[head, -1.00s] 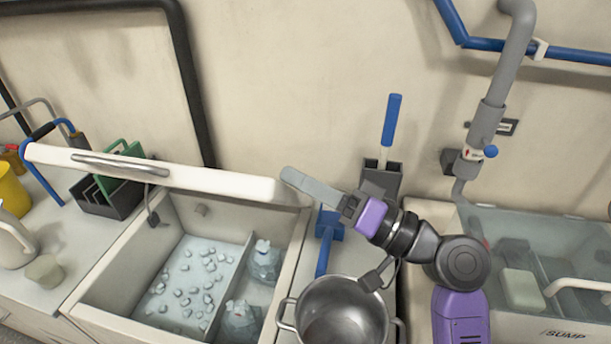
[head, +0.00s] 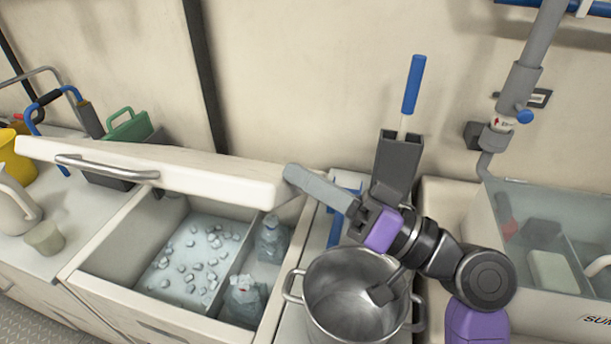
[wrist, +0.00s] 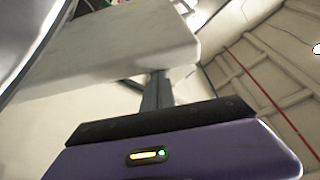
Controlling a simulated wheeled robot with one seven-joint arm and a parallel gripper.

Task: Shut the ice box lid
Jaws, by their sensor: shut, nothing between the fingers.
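The ice box (head: 125,317) stands at the lower left of the head view, with ice cubes and two bagged or bottled items inside. Its white lid (head: 215,177), with a metal bar handle (head: 107,167), is raised over the rear of the box and tilted, so the interior shows below it. My gripper (head: 291,172) is shut and empty, its fingertips at the lid's right end. Whether they touch the lid is hard to tell. In the wrist view the lid's pale end (wrist: 150,35) is close beyond the fingers (wrist: 157,90).
A steel pot (head: 345,300) stands right of the ice box, under my arm. A grey holder (head: 397,165) with a blue-handled tool is behind my gripper. A clear-sided sump tank (head: 550,240) is at right. A cup (head: 44,238) and a green-handled caddy (head: 130,128) are left.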

